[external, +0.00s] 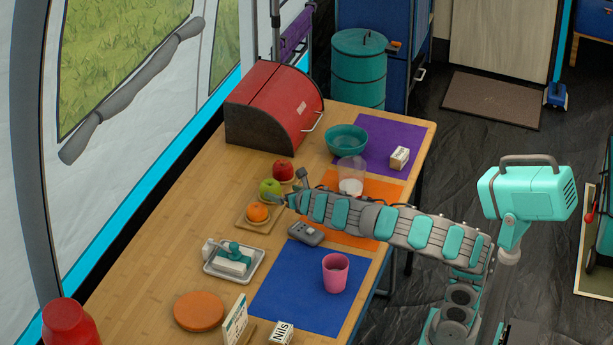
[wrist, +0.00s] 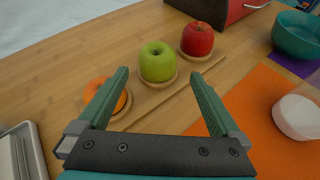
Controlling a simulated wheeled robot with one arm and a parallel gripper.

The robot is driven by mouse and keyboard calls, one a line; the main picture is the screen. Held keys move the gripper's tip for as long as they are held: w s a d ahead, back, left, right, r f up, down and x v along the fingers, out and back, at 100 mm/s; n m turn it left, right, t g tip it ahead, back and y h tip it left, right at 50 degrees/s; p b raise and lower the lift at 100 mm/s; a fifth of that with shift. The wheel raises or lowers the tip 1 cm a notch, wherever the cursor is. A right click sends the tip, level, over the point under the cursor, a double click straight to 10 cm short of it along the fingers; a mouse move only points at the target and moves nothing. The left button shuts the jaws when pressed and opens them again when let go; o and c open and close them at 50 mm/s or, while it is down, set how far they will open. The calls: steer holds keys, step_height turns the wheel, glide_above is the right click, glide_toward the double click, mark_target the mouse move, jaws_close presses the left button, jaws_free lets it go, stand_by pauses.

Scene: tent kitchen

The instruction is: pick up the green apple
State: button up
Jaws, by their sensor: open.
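The green apple (external: 268,187) sits in the middle of a small wooden fruit holder on the table, between a red apple and an orange. In the wrist view the green apple (wrist: 157,61) rests in a round wooden cup, ahead of my gripper and between the lines of its fingers. My gripper (wrist: 158,85) is open and empty, its fingers spread wide. In the external view my gripper (external: 277,198) is close beside the fruit holder on its right. The fingertips there are small and hard to make out.
The red apple (wrist: 197,39) is right of the green one; the orange (wrist: 103,93) is partly behind the left finger. Bare table lies left of the fruit.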

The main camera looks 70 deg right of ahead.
mark_target(270, 188)
steer(key=shift+w+f+n, duration=0.35)
steer(key=shift+f+n, duration=0.05)
steer(key=shift+n, duration=0.2)
steer(key=shift+w+d+t, duration=0.2)
steer(key=shift+w+t, duration=0.05)
steer(key=shift+t, duration=0.05)
steer(key=shift+x, duration=3.55)
steer(key=shift+s, duration=0.1)
steer(key=c, duration=1.3)
